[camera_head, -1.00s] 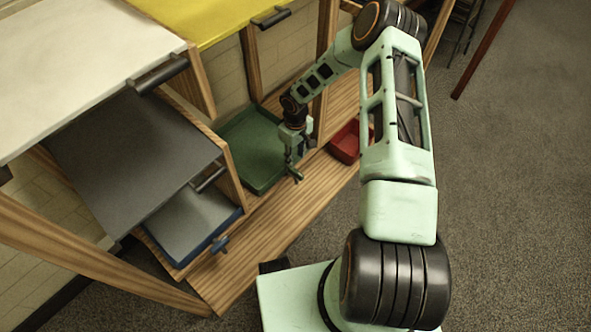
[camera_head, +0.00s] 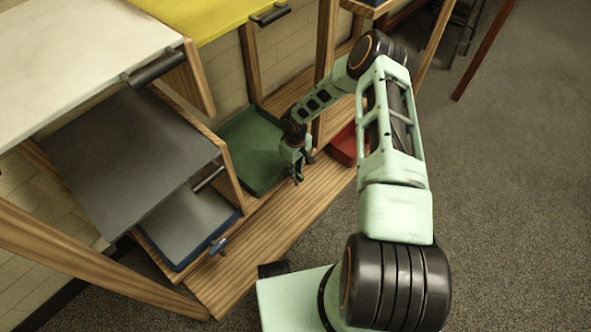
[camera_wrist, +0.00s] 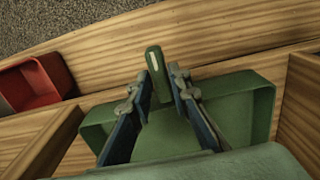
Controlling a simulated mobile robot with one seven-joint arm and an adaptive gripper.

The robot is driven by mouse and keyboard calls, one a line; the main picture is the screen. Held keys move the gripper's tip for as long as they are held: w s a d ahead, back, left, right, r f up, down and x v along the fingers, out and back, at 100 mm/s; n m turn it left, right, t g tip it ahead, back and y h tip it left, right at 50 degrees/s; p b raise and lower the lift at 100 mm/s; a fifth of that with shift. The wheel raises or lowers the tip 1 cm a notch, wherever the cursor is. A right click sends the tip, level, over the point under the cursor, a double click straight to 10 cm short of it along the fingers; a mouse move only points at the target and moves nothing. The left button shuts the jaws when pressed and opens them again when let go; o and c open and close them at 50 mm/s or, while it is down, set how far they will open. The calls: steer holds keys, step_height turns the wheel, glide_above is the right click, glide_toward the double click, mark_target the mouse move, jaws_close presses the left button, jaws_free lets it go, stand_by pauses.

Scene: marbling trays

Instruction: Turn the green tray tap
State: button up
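The green tray (camera_head: 252,150) sits in the lower wooden frame, left of my gripper in the head view. It also shows behind the fingers in the wrist view (camera_wrist: 238,112). The green tap (camera_wrist: 154,62), a short lever with a pale stripe, stands upright in the wrist picture, between my two blue fingers. My gripper (camera_wrist: 159,77) has its fingertips close against both sides of the tap and looks shut on it. In the head view my gripper (camera_head: 298,177) is at the tray's front edge and hides the tap.
A red tray (camera_head: 345,146) is to the right. White and yellow tops (camera_head: 205,16) lie higher up. A wooden ledge (camera_head: 265,235) runs in front.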

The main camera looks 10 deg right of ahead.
jaws_close()
steer(key=shift+n+b, duration=0.3)
steer(key=shift+n, duration=0.1)
steer(key=n+b, duration=0.1)
steer(key=n, duration=0.1)
steer(key=shift+f+n, duration=0.1)
steer(key=shift+n, duration=0.3)
steer(key=n+b, duration=0.1)
steer(key=n, duration=0.3)
steer(key=shift+n+b, duration=0.3)
steer(key=shift+b, duration=0.1)
steer(key=n, duration=0.4)
steer(key=shift+n+b, duration=0.3)
steer(key=n, duration=0.4)
steer(key=shift+n, duration=0.4)
